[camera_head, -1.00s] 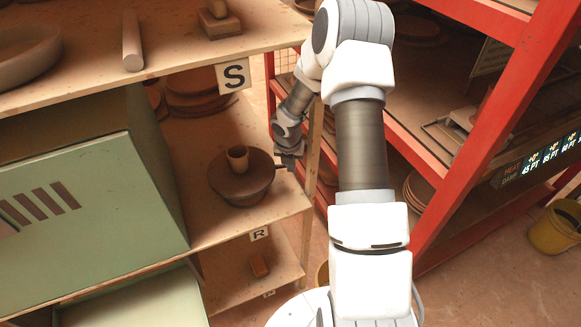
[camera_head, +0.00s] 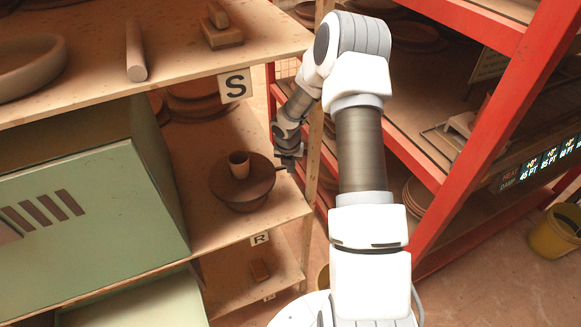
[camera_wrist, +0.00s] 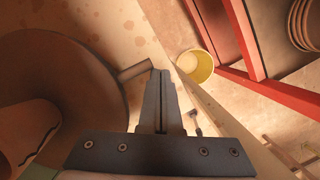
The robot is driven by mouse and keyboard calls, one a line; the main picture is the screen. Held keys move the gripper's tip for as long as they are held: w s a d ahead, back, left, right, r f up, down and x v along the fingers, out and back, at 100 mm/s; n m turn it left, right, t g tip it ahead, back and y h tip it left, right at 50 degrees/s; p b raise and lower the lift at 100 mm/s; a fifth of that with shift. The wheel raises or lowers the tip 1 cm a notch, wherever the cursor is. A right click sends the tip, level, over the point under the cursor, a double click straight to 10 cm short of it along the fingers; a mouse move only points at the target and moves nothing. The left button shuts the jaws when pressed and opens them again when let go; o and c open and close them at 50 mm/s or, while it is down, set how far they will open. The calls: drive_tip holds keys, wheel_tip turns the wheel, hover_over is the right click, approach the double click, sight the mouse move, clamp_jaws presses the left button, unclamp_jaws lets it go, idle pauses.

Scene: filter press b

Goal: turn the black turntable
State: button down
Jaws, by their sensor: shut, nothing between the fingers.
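The black turntable (camera_head: 258,190), a dark brown-black disc on a rounder base, stands on the middle shelf, with a clay cup (camera_head: 239,165) on top. In the wrist view the turntable (camera_wrist: 95,75) fills the left side and the cup (camera_wrist: 28,135) is at lower left. A short peg (camera_wrist: 134,70) sticks out from the turntable's rim towards my fingertips. My gripper (camera_head: 291,168) is at the right side of the turntable, by the shelf post. In the wrist view my gripper (camera_wrist: 161,75) is shut and empty, its tips close beside the peg's end; I cannot tell whether they touch.
A wooden post (camera_head: 313,165) stands just right of my gripper. The top shelf (camera_head: 185,50) with the S sign (camera_head: 235,86) overhangs behind. A green cabinet (camera_head: 90,200) is to the left, a red rack (camera_head: 480,130) to the right. A yellow bucket (camera_head: 556,230) stands on the floor.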

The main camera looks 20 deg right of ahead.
drive_tip(key=v, duration=0.7)
drive_tip(key=shift+r, duration=0.25)
drive_tip(key=shift+s, duration=0.15)
